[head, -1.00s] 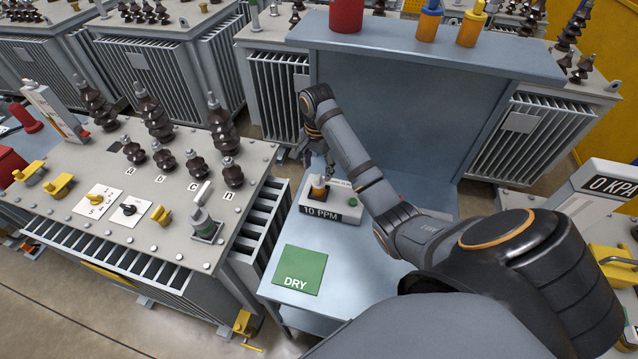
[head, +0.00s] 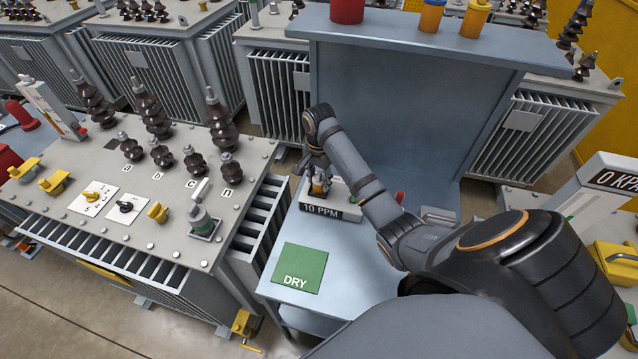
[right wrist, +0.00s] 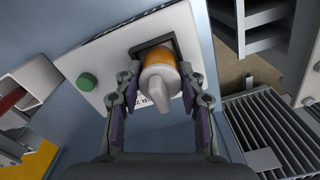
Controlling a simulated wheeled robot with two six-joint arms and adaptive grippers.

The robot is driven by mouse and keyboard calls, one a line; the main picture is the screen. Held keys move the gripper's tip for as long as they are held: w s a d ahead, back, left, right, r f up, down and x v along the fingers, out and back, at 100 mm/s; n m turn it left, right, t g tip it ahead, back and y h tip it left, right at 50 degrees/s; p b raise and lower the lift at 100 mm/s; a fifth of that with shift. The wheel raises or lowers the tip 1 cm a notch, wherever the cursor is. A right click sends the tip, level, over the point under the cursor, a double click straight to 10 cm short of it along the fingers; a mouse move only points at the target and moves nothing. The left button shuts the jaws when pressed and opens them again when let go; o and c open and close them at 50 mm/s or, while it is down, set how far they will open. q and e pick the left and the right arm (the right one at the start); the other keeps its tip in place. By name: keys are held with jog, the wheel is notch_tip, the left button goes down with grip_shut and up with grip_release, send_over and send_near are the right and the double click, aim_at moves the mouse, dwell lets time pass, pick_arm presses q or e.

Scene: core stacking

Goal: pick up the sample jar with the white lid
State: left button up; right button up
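The sample jar (right wrist: 161,66), amber with a white lid and a pale spout-like top, sits in the dark square recess of the white 10 PPM tester (head: 332,211). In the right wrist view the tester's white top (right wrist: 108,62) shows around it. My right gripper (right wrist: 160,72) is open, with one finger on each side of the jar and close to it. I see no clear grip on the jar. In the head view my right gripper (head: 318,172) is over the tester and partly hides the jar. My left gripper is not in view.
A green DRY mat (head: 300,265) lies on the blue-grey bench (head: 268,290) in front of the tester. A transformer (head: 110,225) with brown bushings stands to the left. A raised panel (head: 410,120) stands behind my right arm. A green button (right wrist: 88,82) is on the tester.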

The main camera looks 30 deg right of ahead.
grip_shut()
jog(key=shift+r, duration=0.25)
notch_tip(320, 180, up, 2)
jog(key=shift+w+r, duration=0.1)
jog(key=shift+r, duration=0.1)
jog(key=s+a+r+p, duration=0.9)
jog(key=s+r+p, duration=0.1)
jog(key=p, duration=0.4)
jog(key=shift+s, duration=0.3)
